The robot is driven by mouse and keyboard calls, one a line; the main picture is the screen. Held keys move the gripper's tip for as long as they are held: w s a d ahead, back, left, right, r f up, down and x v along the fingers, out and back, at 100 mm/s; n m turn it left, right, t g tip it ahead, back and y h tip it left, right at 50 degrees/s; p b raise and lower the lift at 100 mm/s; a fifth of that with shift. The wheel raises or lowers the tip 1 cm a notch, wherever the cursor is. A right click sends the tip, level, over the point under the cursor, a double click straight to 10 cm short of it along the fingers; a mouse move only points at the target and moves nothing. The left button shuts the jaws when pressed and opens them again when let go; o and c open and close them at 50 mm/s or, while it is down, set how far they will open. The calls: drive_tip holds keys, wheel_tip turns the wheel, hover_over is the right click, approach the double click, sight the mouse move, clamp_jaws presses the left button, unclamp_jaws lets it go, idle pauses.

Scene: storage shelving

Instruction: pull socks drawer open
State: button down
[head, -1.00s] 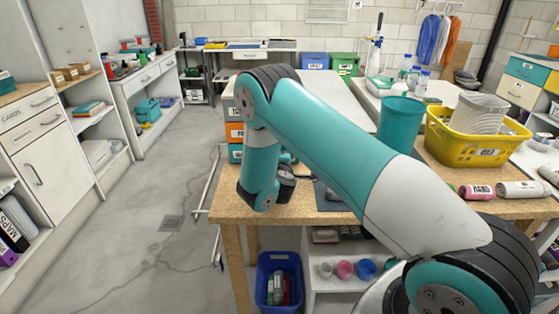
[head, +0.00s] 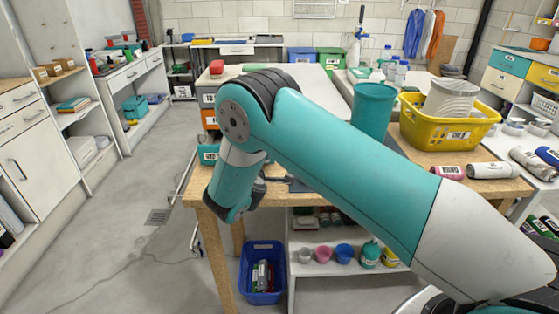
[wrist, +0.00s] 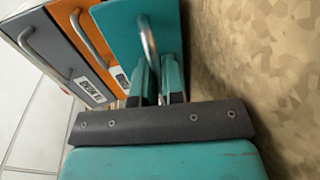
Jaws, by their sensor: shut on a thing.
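The drawer unit stands on the wooden table, with a grey drawer (head: 208,89), an orange drawer (head: 209,113) and a teal drawer (head: 207,146) stacked top to bottom. Their labels are too small to read, so I cannot tell which says socks. In the wrist view the teal front (wrist: 118,35) seems to stand out a little from the orange front (wrist: 75,22) and the grey front (wrist: 45,40). My gripper (wrist: 158,68) is shut on the teal drawer's handle (wrist: 148,38). In the head view my arm hides the gripper and part of the unit.
The wooden table (head: 440,165) holds a teal bin (head: 372,108) and a yellow basket (head: 455,130) to the right. A blue box (head: 262,290) stands below, beside a white shelf. The floor (head: 150,200) left of the table is clear.

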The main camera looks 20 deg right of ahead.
drive_tip(key=shift+a, duration=0.1)
drive_tip(key=c, duration=1.3)
unclamp_jaws()
drive_tip(key=shift+s, duration=0.1)
drive_tip(key=b+v, duration=0.2)
drive_tip(key=v, duration=1.5)
drive_tip(key=shift+s+r, duration=0.15)
drive_tip(key=shift+s, duration=0.05)
